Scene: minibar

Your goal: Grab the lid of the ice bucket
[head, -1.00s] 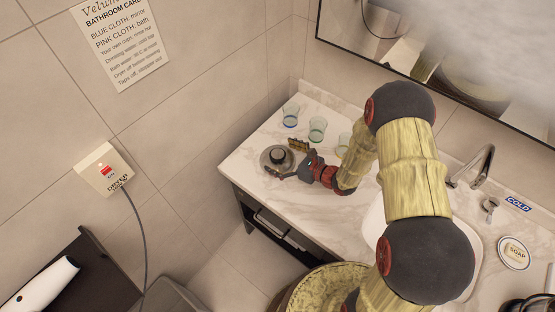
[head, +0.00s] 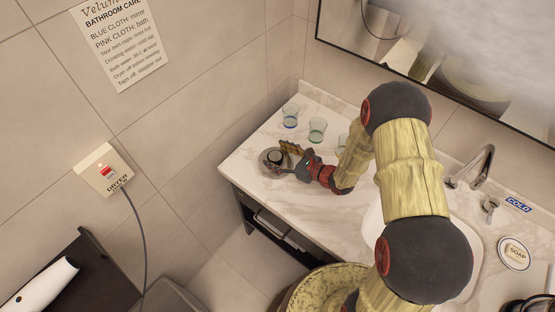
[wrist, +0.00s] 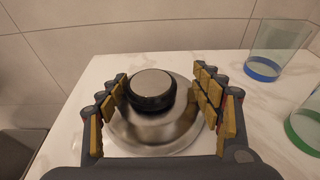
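The ice bucket lid (wrist: 155,130) is a round, shiny metal dome with a black-ringed, silver-topped knob (wrist: 152,90). In the head view the lid (head: 268,168) is at the left end of the counter, partly hidden by my gripper. In the wrist view my gripper (wrist: 163,92) is open, with one padded finger on each side of the knob. The knob sits between the fingers, closer to the left one; I cannot tell whether that finger touches it. In the head view my gripper (head: 284,158) is at the lid. The bucket's body is not visible.
Clear glasses stand behind and right of the lid, one with a blue base (head: 290,115) and one with a green base (head: 317,129). The tiled wall is close behind. The counter's front edge (head: 270,221) is near. A sink and tap (head: 472,168) lie to the right.

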